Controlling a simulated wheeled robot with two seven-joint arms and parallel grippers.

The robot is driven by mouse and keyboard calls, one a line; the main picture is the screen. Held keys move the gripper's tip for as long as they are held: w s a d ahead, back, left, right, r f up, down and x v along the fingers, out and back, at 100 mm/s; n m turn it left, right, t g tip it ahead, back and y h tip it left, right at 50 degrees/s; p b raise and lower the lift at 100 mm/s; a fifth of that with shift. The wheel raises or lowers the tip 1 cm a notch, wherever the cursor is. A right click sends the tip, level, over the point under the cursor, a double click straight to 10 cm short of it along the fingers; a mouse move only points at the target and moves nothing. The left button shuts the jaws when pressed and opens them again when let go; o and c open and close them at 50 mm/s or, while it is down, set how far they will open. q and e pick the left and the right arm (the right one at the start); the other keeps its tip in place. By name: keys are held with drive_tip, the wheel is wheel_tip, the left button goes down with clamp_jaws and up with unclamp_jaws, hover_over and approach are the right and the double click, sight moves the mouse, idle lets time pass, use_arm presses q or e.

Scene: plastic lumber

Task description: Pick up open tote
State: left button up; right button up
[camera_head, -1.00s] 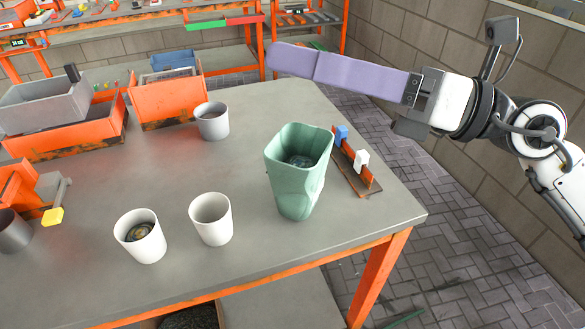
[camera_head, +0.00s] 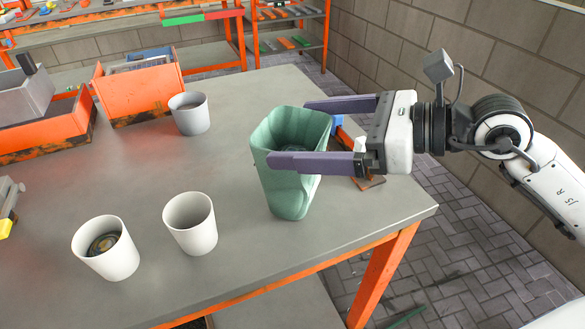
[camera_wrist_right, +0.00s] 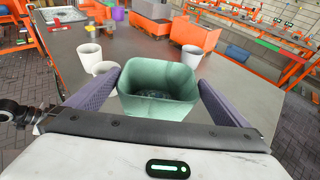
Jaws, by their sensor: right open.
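The open tote is a green, tapered bin (camera_head: 290,185) standing upright near the right edge of the grey table. Its mouth faces up and something dark lies inside. My right gripper (camera_head: 290,132) is open, with one purple finger on the near side of the tote and the other on the far side, at about rim height. In the right wrist view the tote (camera_wrist_right: 158,98) sits between the two fingers. I cannot tell whether either finger touches it. My left gripper is not in view.
Two white cups (camera_head: 190,223) (camera_head: 106,248) stand left of the tote, and a grey cup (camera_head: 189,113) stands behind. Orange bins (camera_head: 138,92) fill the table's back left. A small rack (camera_head: 368,182) lies behind the tote by my right gripper. The table's middle is clear.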

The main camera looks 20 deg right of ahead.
sight(266, 131)
drive_tip(key=shift+r+p+x, duration=0.2)
drive_tip(key=shift+p+x, duration=0.5)
drive_tip(key=shift+x, duration=2.05)
drive_tip(key=shift+w+a+f, duration=0.3)
drive_tip(key=shift+a, duration=0.15)
drive_tip(key=c, duration=1.4)
drive_tip(key=shift+r, duration=0.1)
drive_tip(key=shift+c, duration=1.3)
